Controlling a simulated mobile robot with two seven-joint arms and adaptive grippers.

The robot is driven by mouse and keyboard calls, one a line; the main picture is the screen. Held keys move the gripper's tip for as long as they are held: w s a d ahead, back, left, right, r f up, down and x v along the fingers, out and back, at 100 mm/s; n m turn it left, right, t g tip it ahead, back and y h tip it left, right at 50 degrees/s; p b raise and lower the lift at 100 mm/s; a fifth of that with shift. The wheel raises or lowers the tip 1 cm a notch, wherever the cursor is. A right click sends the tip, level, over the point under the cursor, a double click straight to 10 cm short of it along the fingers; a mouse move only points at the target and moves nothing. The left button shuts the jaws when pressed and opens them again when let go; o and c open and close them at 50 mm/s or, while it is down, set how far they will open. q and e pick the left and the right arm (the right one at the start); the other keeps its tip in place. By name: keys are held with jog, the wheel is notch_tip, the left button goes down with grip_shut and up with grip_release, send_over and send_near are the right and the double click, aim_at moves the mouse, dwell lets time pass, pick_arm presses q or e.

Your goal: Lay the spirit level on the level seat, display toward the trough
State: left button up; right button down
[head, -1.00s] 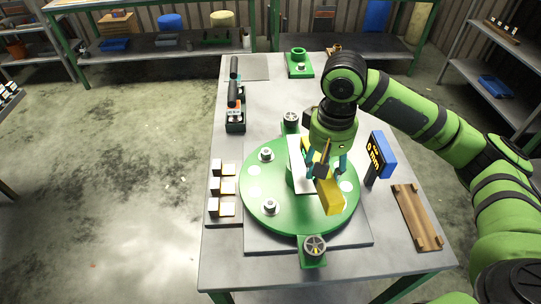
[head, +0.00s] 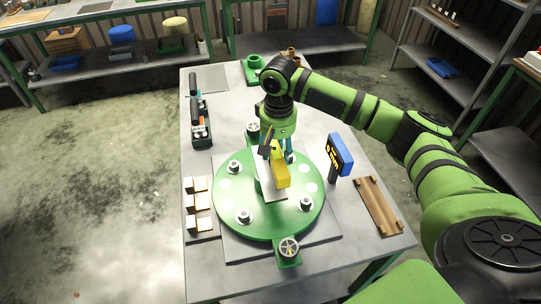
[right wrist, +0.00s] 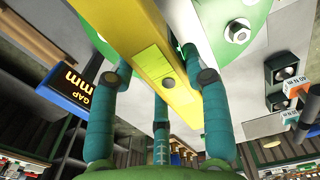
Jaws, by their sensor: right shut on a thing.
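The spirit level is a yellow bar (head: 281,168), held by my right gripper (head: 279,150) above the middle of the green round plate (head: 262,222). A white block (head: 270,190) stands at the plate's middle, just in front of and below the level; I cannot tell whether they touch. My left gripper is out of view.
Several nuts on pale washers (head: 243,215) stand around the plate. A blue gap display (head: 341,154) and a wooden tray (head: 378,205) are on the right. Small blocks lie on a left-hand tray (head: 209,237). A handwheel (head: 289,246) is at the front.

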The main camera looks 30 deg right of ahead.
jog(key=shift+w+a+f, duration=0.4)
jog(key=shift+w+a, duration=0.2)
jog(key=shift+a, duration=0.05)
notch_tip(320, 180, down, 4)
jog(key=shift+r+p, duration=0.1)
jog(key=shift+p, duration=0.85)
jog(key=shift+f, duration=0.2)
jog(key=c, duration=0.6)
grip_release()
jog(key=shift+f, duration=0.15)
notch_tip(320, 180, up, 11)
jog(key=b, duration=0.3)
jog(key=shift+b, duration=0.4)
jog(key=shift+r, duration=0.7)
